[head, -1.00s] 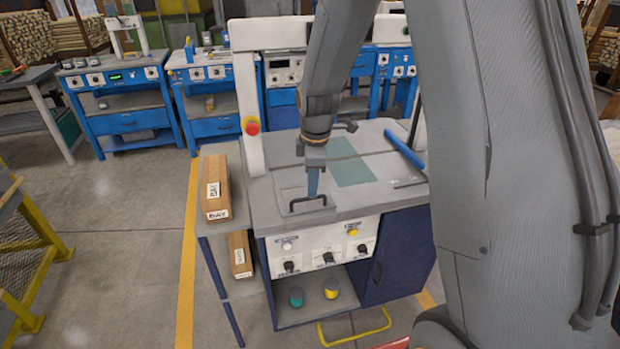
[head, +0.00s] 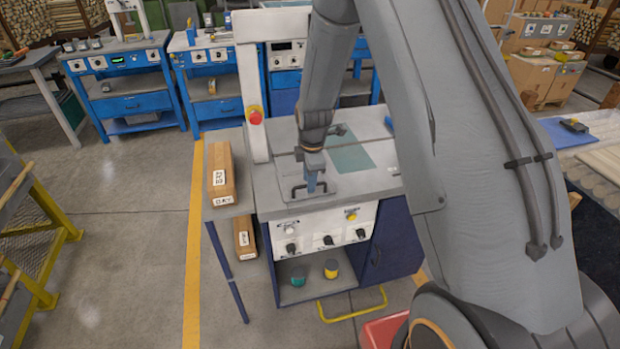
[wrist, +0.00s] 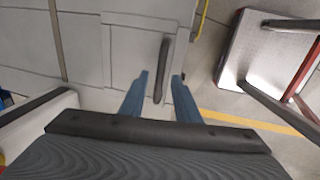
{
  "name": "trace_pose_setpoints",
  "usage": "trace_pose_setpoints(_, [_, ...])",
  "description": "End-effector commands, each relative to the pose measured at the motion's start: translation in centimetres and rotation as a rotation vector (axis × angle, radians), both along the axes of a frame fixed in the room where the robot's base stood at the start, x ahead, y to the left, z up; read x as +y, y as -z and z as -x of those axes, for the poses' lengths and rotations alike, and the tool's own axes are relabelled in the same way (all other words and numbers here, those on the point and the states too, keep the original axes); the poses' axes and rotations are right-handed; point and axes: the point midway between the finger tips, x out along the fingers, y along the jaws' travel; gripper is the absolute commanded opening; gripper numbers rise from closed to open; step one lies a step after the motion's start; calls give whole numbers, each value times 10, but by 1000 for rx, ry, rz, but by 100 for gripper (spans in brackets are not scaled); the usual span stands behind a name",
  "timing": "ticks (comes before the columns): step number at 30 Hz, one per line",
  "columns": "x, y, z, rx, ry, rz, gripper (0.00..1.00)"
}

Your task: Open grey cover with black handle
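The grey cover (head: 326,184) is a flat panel lying flush in the machine's grey top, with a black bar handle (head: 295,192) near its front edge. It looks closed. My gripper (head: 312,184) points down over the handle in the head view and partly hides it. In the wrist view the two blue fingers of my gripper (wrist: 160,77) are apart, one on each side of the black handle (wrist: 165,60). Gaps show between handle and fingers, so nothing is held. The cover (wrist: 130,70) also shows there. Whether the fingertips are down at handle height is unclear.
A white post with a red button (head: 255,117) stands at the back left of the top. Knobs (head: 328,240) line the front panel. A yellow floor bar (head: 352,315) and a red box (head: 383,331) are below.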

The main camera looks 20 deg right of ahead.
Motion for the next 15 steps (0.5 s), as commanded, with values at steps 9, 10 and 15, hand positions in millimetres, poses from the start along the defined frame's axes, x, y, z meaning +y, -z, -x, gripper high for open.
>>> trace_pose_setpoints(9, [0, 4, -1, -1, 0, 0, 29])
trace_pose_setpoints(10, [0, 4, -1, -1, 0, 0, 29])
trace_pose_setpoints(15, [0, 3, -1, -1, 0, 0, 4])
